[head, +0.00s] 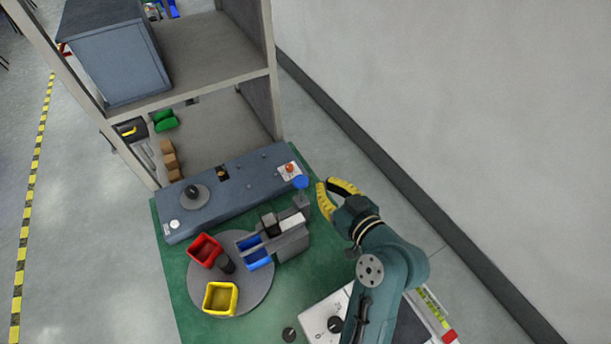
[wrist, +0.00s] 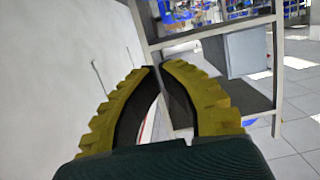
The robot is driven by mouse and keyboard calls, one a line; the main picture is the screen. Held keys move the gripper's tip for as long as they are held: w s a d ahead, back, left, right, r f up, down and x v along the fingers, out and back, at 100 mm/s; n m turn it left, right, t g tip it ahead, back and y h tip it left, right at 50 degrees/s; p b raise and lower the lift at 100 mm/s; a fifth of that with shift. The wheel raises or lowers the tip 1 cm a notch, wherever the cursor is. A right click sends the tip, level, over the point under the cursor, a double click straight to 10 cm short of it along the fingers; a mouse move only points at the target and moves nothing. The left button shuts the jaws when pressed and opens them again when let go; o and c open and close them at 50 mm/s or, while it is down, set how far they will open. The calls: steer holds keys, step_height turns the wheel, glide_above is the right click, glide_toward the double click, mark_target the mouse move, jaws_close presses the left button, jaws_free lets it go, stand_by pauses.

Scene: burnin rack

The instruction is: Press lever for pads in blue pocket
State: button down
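A grey dispenser (head: 291,243) stands on the green mat beside a round grey turntable (head: 260,297). A lever with a round blue knob (head: 301,182) rises at its back right. The blue pocket (head: 256,254) sits on the turntable, partly under the dispenser's front end. Its inside is partly hidden, and I cannot make out pads in it. My gripper (head: 325,184) has yellow ridged fingers and is just right of the blue knob, apparently apart from it. In the wrist view, the fingertips of my gripper (wrist: 158,67) come together with nothing held between them.
A red bin (head: 205,249) and a yellow bin (head: 220,299) share the turntable. A blue-grey panel (head: 235,190) with a dial and an orange-red button (head: 290,168) lies behind. A shelf rack (head: 272,110) stands at the back. The wall (head: 450,110) is at right.

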glide_above(306, 180)
step_height(306, 180, down, 2)
steer(key=shift+a+f+p, duration=0.1)
steer(key=shift+f+p, duration=0.05)
steer(key=shift+p, duration=0.2)
step_height(306, 180, down, 4)
steer(key=shift+s+r, duration=0.1)
steer(key=shift+f, duration=0.2)
